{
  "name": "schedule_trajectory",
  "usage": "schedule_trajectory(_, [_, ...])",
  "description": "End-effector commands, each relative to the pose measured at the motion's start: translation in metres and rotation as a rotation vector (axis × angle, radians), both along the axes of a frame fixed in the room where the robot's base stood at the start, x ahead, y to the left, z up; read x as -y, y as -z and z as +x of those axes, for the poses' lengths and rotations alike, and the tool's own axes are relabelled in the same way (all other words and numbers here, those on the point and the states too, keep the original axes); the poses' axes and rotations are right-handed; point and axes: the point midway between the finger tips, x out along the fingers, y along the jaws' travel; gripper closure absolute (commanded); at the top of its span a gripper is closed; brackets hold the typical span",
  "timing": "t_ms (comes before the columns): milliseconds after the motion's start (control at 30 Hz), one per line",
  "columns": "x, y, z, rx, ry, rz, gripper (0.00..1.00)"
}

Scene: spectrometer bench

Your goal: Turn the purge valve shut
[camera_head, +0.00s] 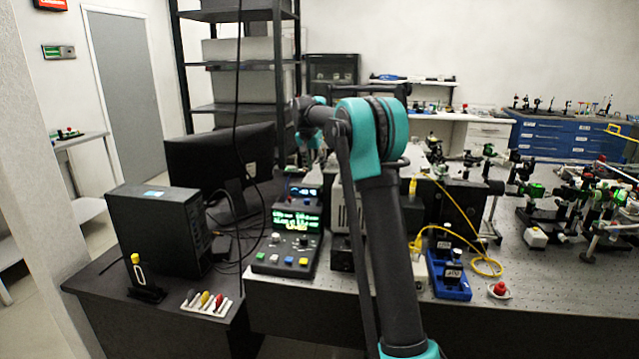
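I cannot pick out the purge valve with certainty. A red knob on a round white base (500,290) sits at the front edge of the perforated bench, right of my arm. A small black stand with a yellow-topped upright part (139,272) is on the dark desk at the left. My arm rises from the bottom centre to a teal elbow and reaches away from the camera. My gripper is not visible; the far end of the arm is hidden behind its own links and the equipment.
A black computer case (160,228) and monitor (215,158) stand at the left. A control box with green displays (288,240) is left of my arm. A blue tray (449,277) and yellow cable (488,267) lie right of it. Optics (570,205) crowd the right bench (560,275).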

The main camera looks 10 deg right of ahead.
Motion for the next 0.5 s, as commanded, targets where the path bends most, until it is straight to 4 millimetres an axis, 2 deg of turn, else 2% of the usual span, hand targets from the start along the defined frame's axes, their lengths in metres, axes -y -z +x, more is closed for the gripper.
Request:
schedule_trajectory(200, [0.009,0.040,0.014,0.000,0.001,0.000,0.63])
schedule_trajectory(500, [0.016,0.072,0.025,0.000,0.000,0.000,0.63])
